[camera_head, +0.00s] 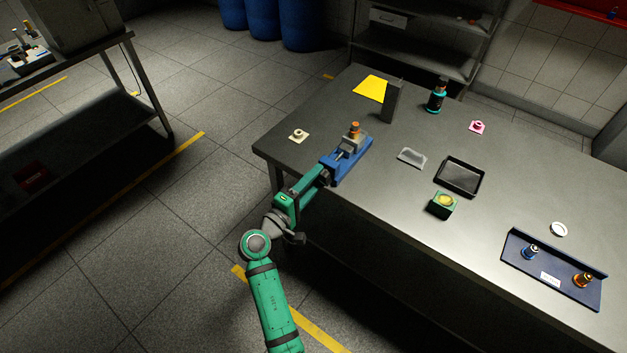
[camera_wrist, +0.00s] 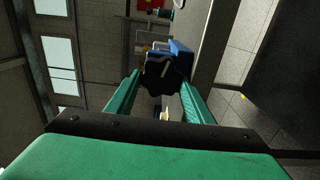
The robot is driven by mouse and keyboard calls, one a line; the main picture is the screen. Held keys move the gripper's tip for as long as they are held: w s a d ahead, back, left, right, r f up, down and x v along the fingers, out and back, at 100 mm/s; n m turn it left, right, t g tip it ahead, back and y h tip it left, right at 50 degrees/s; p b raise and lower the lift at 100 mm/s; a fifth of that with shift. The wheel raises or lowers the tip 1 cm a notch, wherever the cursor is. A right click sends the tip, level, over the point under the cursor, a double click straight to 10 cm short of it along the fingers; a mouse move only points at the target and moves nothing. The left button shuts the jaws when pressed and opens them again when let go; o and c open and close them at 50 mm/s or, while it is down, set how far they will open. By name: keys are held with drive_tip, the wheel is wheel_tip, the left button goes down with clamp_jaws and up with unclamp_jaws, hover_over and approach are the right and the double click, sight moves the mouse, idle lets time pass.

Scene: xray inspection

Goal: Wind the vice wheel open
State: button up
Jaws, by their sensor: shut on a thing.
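The blue vice (camera_head: 351,163) stands at the table's near left edge. A grey jaw block and an orange-topped piece (camera_head: 354,130) show at its upper end. The black lobed vice wheel (camera_wrist: 165,78) sits between my fingertips in the wrist view, with the blue vice body (camera_wrist: 180,48) behind it. My gripper (camera_head: 325,178) reaches the vice from the near side and is shut on the wheel. In the wrist view, my green fingers (camera_wrist: 163,92) lie on either side of the wheel. In the head view my gripper mostly hides the wheel.
The grey table (camera_head: 300,160) also holds a grey upright block (camera_head: 394,101), a dark bottle (camera_head: 436,96), a black tray (camera_head: 460,178), a green box (camera_head: 442,205) and a blue rack (camera_head: 553,271). A small beige piece (camera_head: 298,135) lies left of the vice.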

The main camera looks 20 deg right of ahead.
drive_tip(key=shift+d+n, duration=0.15)
drive_tip(key=shift+n, duration=0.95)
drive_tip(key=o, duration=1)
drive_tip(key=shift+o, duration=0.2)
drive_tip(key=shift+f, duration=0.1)
drive_tip(key=shift+f, duration=0.1)
